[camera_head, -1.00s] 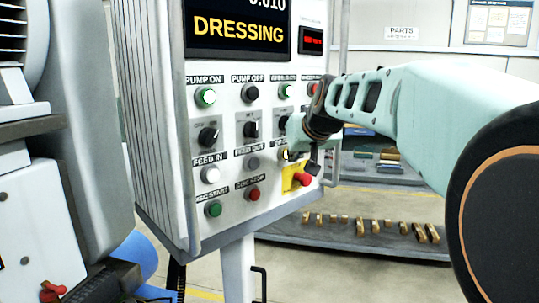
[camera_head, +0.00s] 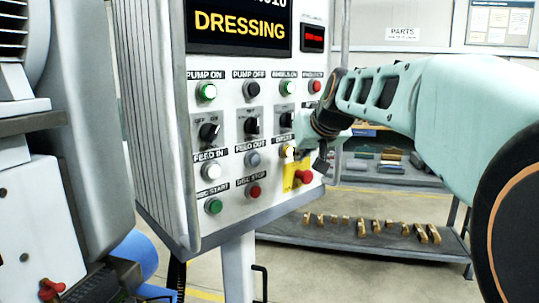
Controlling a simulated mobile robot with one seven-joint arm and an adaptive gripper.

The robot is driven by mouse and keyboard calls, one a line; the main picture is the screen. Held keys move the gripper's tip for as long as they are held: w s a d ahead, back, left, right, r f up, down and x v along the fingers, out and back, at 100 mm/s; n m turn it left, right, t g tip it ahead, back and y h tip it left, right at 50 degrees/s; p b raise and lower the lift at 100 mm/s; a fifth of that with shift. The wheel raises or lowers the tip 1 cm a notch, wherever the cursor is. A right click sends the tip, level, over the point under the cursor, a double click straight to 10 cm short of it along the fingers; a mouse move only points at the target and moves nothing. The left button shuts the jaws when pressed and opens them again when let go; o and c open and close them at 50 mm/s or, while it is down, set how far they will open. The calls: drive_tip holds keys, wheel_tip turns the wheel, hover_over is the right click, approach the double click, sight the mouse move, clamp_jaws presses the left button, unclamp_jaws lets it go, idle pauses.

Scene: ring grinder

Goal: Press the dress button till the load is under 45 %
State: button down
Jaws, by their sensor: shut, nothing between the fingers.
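The dress button (camera_head: 287,151) is a small amber-white button on the right side of the control panel, just above the yellow plate of the red emergency stop. Its label is partly hidden. My gripper (camera_head: 301,154) is shut and empty, close to the right of the button. A small gap seems to show between them, but contact is hard to judge. The panel's main screen (camera_head: 239,27) reads "DRESSING" in yellow. A small red readout (camera_head: 314,37) at the upper right is too blurred to read.
The red emergency stop (camera_head: 304,177) sits right below my gripper. The feed out button (camera_head: 253,159) and rotary knobs (camera_head: 251,126) are to the left. Grinder parts (camera_head: 35,210) fill the left edge. A low shelf with brass parts (camera_head: 370,240) stands behind.

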drive_tip(key=s+d+b, duration=0.1)
drive_tip(key=s, duration=0.1)
drive_tip(key=s+d+b, duration=0.1)
drive_tip(key=s+d, duration=0.1)
drive_tip(key=shift+r+b, duration=0.1)
drive_tip(key=shift+b, duration=0.25)
idle(0.3)
idle(0.4)
